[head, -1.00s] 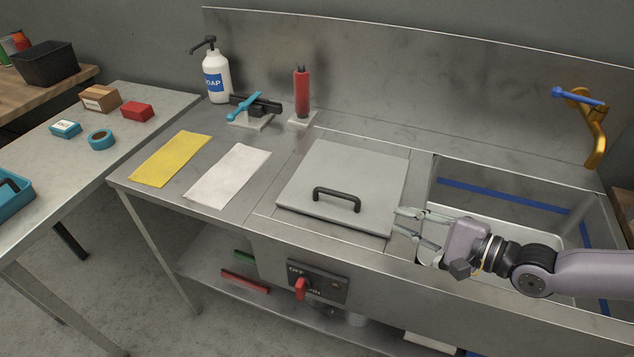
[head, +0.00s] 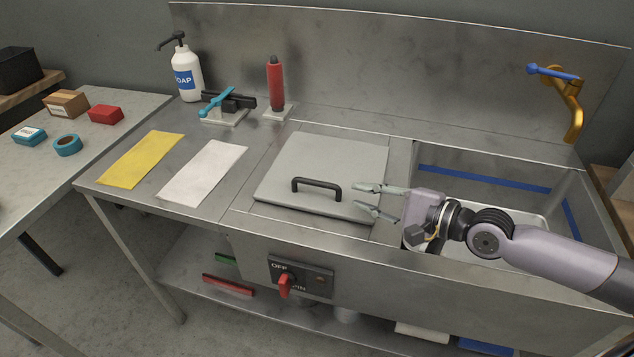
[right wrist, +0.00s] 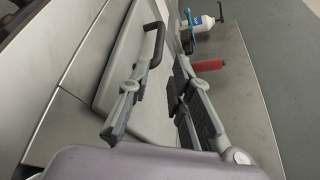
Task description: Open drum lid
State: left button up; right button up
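The drum lid (head: 335,165) is a flat grey square panel, lying closed in the steel counter in the head view. Its black bar handle (head: 316,186) stands near the front edge. My right gripper (head: 366,199) is open and empty, over the lid's right front part, just right of the handle and apart from it. In the right wrist view the lid (right wrist: 113,97) and its handle (right wrist: 152,42) show beyond the open fingers (right wrist: 155,108). My left gripper is not in view.
A sink basin (head: 480,200) with an orange faucet (head: 572,108) is at right. A control panel with a red knob (head: 285,286) is on the front. Soap bottle (head: 187,76), red cylinder (head: 275,86), white cloth (head: 203,172) and yellow cloth (head: 142,159) are left of the lid.

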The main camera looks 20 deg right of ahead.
aim_at(323, 185)
jog(key=p+x, duration=0.1)
jog(key=x, duration=1.1)
jog(key=shift+w+a, duration=0.1)
jog(key=shift+a, duration=0.05)
jog(key=shift+c, duration=0.5)
grip_shut()
